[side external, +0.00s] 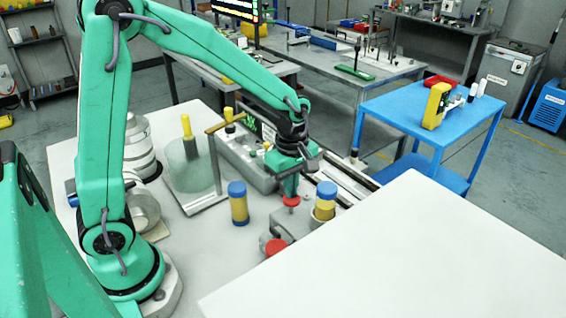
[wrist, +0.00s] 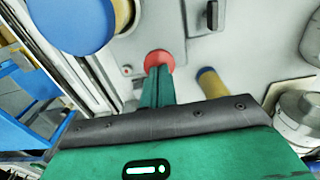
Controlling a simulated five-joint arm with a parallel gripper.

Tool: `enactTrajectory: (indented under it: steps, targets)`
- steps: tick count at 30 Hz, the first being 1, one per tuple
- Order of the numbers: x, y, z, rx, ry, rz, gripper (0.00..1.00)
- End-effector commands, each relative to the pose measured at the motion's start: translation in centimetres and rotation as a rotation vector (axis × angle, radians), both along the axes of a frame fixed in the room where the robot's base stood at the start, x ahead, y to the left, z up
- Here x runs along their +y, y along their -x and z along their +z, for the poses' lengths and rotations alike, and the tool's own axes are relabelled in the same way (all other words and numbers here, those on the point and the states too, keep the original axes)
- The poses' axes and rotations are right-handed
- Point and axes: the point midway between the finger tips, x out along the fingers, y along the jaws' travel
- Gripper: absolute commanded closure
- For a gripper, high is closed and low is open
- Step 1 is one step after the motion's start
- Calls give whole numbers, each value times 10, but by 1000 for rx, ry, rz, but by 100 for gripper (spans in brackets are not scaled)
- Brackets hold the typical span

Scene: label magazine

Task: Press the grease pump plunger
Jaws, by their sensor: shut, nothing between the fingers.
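My gripper (side external: 290,194) points down with its green fingers shut and empty. Directly below the fingertips is a red round cap (side external: 291,201), which looks like the grease pump plunger's top. In the wrist view the closed fingers (wrist: 157,72) reach to this red cap (wrist: 158,59) and cover part of it. The tips look at or just above the cap; I cannot tell whether they touch. A second red knob (side external: 275,246) sits on a grey housing nearer the camera.
Yellow cylinders with blue tops stand close by, one left of my gripper (side external: 238,205) and one right (side external: 325,202). A clear cylindrical vessel (side external: 190,165) and a post with a wooden bar (side external: 215,165) stand left. The white table (side external: 420,255) is clear at the front right.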

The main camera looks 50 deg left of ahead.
Motion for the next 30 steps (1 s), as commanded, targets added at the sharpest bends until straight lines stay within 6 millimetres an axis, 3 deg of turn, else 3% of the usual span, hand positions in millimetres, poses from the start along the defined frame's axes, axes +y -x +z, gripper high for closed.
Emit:
enactTrajectory:
  steps: [11,23,30]
  targets:
    - [0,0,-25,1,0,0,100]
    - [0,1,-25,3,0,0,100]
    - [0,0,-9,1,0,0,100]
